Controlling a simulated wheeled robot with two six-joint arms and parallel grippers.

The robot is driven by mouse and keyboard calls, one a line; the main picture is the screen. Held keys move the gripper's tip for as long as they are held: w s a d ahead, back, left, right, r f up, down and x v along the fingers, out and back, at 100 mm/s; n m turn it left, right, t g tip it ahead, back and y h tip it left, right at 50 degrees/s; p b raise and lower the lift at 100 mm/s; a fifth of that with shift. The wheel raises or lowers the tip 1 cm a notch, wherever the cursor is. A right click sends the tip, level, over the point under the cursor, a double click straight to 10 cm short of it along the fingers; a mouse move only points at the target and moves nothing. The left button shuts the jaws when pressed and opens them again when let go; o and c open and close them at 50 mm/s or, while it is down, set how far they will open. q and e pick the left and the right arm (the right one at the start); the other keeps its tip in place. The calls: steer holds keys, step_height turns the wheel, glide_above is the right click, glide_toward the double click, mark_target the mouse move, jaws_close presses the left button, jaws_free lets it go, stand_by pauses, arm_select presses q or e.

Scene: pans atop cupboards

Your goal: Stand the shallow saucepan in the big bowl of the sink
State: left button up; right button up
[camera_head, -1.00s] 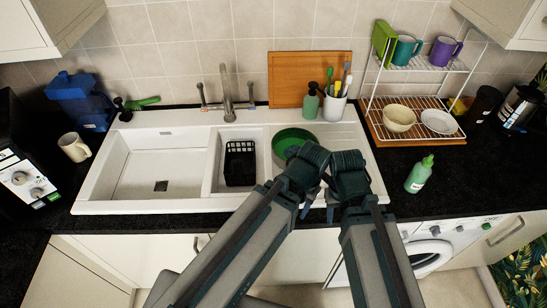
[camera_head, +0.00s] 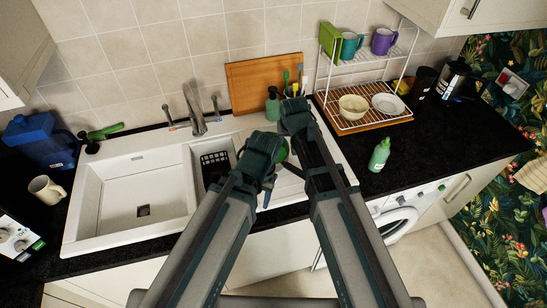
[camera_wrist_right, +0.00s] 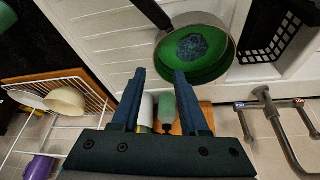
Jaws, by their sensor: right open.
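The shallow saucepan (camera_wrist_right: 196,48) has a green inside with a bluish patch and a dark handle. In the right wrist view it sits on the white drainer, beside the black basket. In the head view only a green sliver (camera_head: 284,150) shows behind my arms. My right gripper (camera_wrist_right: 160,78) is open and empty, its right fingertip close to or over the pan rim; contact cannot be told. My left gripper (camera_head: 266,188) is partly seen low by the drainer front, its jaws unclear. The sink's big bowl (camera_head: 118,200) is empty, at the left.
A black basket (camera_head: 215,163) stands in the small bowl between the big bowl and the drainer. The tap (camera_head: 194,108) rises behind. A utensil cup, green soap bottle (camera_head: 272,103), wooden board (camera_head: 262,78) and dish rack (camera_head: 365,100) stand behind and right.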

arm_select(q)
step_height(320, 180, down, 8)
steer(key=b, duration=0.7)
steer(key=shift+r, duration=0.1)
arm_select(e)
glide_toward(289, 153)
steer(key=x, duration=0.5)
steer(key=shift+w+a, duration=0.3)
steer(key=shift+a, duration=0.1)
arm_select(q)
step_height(289, 153, down, 4)
steer(key=b, duration=0.4)
arm_select(e)
steer(key=x, duration=0.4)
steer(key=shift+s+d+f, duration=0.25)
steer(key=shift+d+f, duration=0.05)
steer(key=shift+d, duration=0.1)
arm_select(q)
steer(key=shift+f+b, duration=0.55)
steer(key=shift+b, duration=0.15)
arm_select(e)
steer(key=shift+w+f, duration=0.25)
steer(key=shift+f, duration=0.2)
arm_select(q)
steer(key=shift+r, duration=0.1)
arm_select(e)
steer(key=shift+r, duration=0.15)
jaws_close()
